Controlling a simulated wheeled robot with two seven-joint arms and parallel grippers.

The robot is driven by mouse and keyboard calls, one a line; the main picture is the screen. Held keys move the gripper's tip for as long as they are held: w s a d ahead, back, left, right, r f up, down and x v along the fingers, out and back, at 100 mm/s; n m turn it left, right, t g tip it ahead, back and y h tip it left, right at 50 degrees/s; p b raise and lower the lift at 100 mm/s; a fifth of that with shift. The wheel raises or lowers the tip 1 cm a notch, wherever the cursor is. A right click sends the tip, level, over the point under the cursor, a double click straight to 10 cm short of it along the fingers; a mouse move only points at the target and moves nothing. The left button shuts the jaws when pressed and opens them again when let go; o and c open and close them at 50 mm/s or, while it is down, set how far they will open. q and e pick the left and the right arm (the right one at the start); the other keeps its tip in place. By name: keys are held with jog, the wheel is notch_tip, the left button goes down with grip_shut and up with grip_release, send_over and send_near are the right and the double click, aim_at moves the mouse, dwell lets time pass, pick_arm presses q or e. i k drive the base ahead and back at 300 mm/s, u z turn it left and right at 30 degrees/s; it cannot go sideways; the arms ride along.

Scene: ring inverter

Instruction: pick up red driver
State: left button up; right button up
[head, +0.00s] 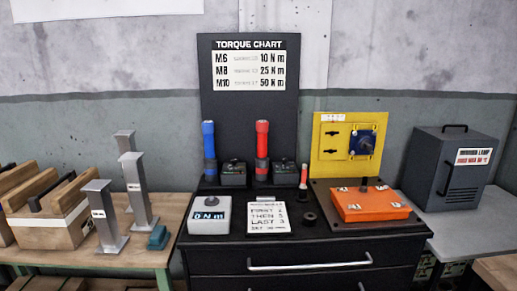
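The red driver (262,141) stands upright on the black cabinet top, in front of the dark torque chart board. Its upper part is red, with a dark band around the middle. A similar blue driver (208,142) stands upright to its left. Small dark boxes stand close beside both drivers. A smaller red-handled tool (303,175) stands to the right of the red driver. Neither of my grippers is in view.
A grey box with a display (210,216) and a white instruction card (269,217) lie in front. An orange box (369,205) and yellow panel (345,143) are at right. Grey metal posts (140,190) and wooden blocks (50,215) occupy the left table.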

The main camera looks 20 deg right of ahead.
aim_at(262, 126)
jog(key=z, duration=0.1)
jog(key=k, duration=0.4)
jog(key=z, duration=1.15)
jog(key=i, duration=0.75)
jog(key=u, duration=0.25)
jog(key=k, duration=0.5)
jog(key=u, duration=1.55)
jog(key=i, duration=1.1)
jog(key=z, duration=1.7)
